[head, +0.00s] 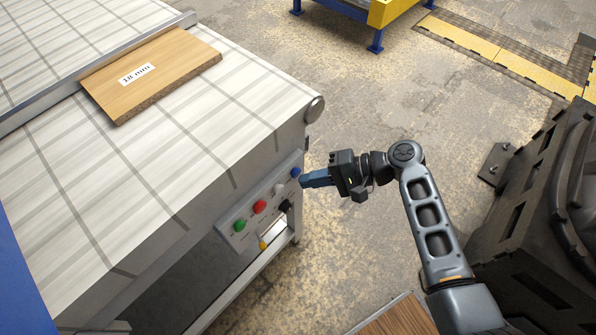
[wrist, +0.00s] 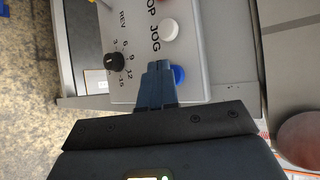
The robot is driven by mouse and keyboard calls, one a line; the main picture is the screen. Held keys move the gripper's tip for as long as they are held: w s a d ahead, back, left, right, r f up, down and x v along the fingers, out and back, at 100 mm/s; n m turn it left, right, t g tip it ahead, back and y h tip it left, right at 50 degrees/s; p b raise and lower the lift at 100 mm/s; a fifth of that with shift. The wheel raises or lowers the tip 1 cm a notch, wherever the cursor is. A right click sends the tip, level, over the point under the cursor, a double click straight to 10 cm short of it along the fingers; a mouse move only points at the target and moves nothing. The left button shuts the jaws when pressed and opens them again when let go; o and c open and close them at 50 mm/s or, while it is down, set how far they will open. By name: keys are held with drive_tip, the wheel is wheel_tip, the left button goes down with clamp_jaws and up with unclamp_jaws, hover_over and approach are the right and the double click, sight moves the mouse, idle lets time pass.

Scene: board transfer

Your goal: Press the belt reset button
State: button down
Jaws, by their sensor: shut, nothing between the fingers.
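The control panel (head: 248,218) is on the side of the belt table. It has a green button (head: 239,225), a red button (head: 260,207), a white button (head: 279,189) and a blue button (head: 296,172). In the wrist view the white button (wrist: 169,30) sits by the word JOG. The blue button (wrist: 179,74) has no readable label, and my fingers partly cover that area. My gripper (head: 303,181) is shut and empty, its blue fingertips at the panel's right end. In the wrist view the fingertips (wrist: 158,66) are just left of the blue button; I cannot tell whether they touch.
A black knob (wrist: 114,62) with a number scale is left of the fingers in the wrist view. A wooden board (head: 150,85) labelled 18 mm lies on the belt (head: 200,150) against a metal rail. A dark crate (head: 530,220) stands at the right. Bare floor lies between.

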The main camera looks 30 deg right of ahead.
drive_tip(key=shift+s+d, duration=0.15)
drive_tip(key=shift+s, duration=0.3)
drive_tip(key=shift+s, duration=0.1)
drive_tip(key=s, duration=0.1)
drive_tip(key=s+d+p, duration=0.1)
drive_tip(key=s, duration=0.1)
drive_tip(key=s+p, duration=0.1)
drive_tip(key=shift+s+d, duration=0.25)
idle(0.8)
